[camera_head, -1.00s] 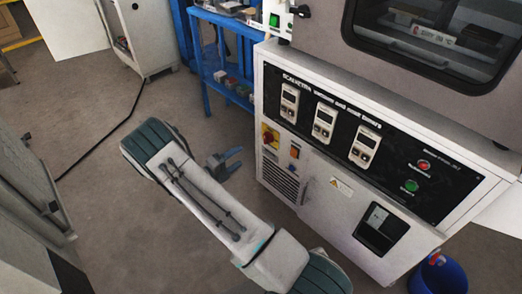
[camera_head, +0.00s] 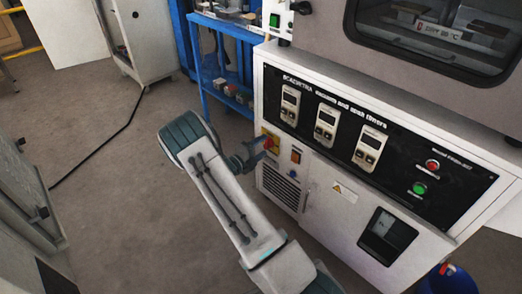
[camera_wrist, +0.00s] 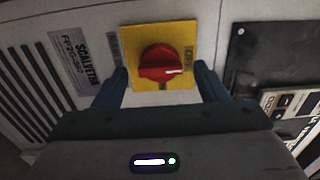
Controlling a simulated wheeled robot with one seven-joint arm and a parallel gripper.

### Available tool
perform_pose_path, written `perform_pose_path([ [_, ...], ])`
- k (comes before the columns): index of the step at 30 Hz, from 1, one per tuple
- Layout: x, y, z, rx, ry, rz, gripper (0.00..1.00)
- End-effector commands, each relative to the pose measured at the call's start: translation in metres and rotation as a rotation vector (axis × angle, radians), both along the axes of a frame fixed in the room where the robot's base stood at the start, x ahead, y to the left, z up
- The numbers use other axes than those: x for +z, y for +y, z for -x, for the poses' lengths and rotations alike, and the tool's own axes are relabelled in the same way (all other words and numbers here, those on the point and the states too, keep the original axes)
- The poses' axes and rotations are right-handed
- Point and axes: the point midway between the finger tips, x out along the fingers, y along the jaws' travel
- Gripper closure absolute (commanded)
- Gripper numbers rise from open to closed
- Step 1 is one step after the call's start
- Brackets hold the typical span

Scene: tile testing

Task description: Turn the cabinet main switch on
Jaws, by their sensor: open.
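The cabinet main switch is a red rotary knob (camera_wrist: 160,62) on a yellow square plate (camera_wrist: 181,33). My gripper (camera_wrist: 162,72) is open, with one finger on each side of the knob and a gap on both sides. Whether the fingertips reach the panel is unclear. In the head view my gripper (camera_head: 253,153) is beside the yellow plate (camera_head: 271,142) at the cabinet's left front edge and partly covers the switch.
The cabinet (camera_head: 325,185) carries an orange rocker switch (camera_head: 296,156), a vent grille (camera_head: 281,186) and a black control panel (camera_head: 400,160). A blue shelf (camera_head: 213,70) stands behind. A blue bucket (camera_head: 452,280) is at lower right. A cable (camera_head: 105,142) lies on otherwise open floor.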

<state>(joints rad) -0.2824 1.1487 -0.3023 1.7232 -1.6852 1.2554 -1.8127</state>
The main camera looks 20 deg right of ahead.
Motion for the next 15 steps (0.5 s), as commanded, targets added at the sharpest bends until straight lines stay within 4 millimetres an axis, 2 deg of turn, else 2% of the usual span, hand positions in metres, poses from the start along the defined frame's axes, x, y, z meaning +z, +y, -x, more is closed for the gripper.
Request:
perform_pose_path([
  [10,0.0004,-0.0041,-0.0015,0.000,0.000,0.000,0.34],
  [15,0.0004,-0.0041,-0.0014,0.000,0.000,0.000,0.79],
])
